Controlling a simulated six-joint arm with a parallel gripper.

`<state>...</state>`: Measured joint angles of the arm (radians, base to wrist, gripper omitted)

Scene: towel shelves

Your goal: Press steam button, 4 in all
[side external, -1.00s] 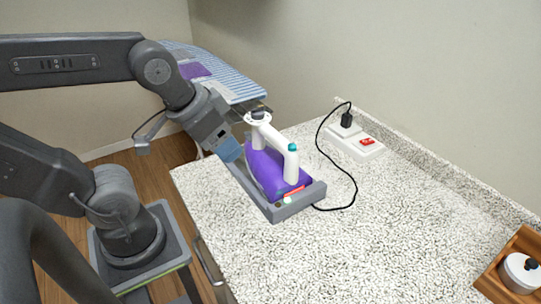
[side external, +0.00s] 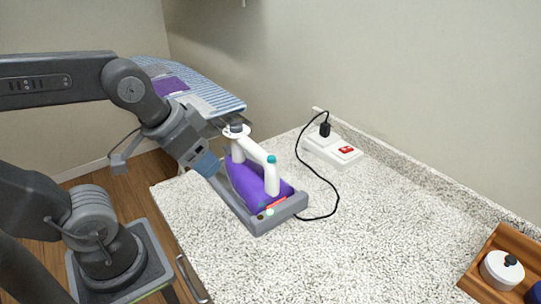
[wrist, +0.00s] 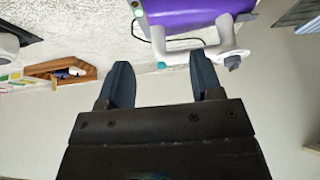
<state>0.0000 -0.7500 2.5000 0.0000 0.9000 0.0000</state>
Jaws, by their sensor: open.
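A purple iron (side external: 250,184) with a white handle (side external: 258,155) sits in a grey cradle (side external: 235,211) on the speckled counter. A teal button (side external: 272,159) tops one end of the handle, and a dark grey knob (side external: 236,128) is at the other end. My gripper (side external: 208,165) is beside the iron's left side, near the knob end, with a blue finger showing. In the wrist view, my fingers (wrist: 162,80) are apart with nothing between them. The white handle (wrist: 190,52), teal button (wrist: 162,65) and knob (wrist: 233,61) appear just beyond them. Contact cannot be told.
A black cord (side external: 333,190) runs from the iron to a white power strip (side external: 330,149) with a red switch. A wooden tray (side external: 482,262) with a white lidded pot (side external: 502,271) stands at right. An ironing board (side external: 215,92) is behind. The counter's front middle is clear.

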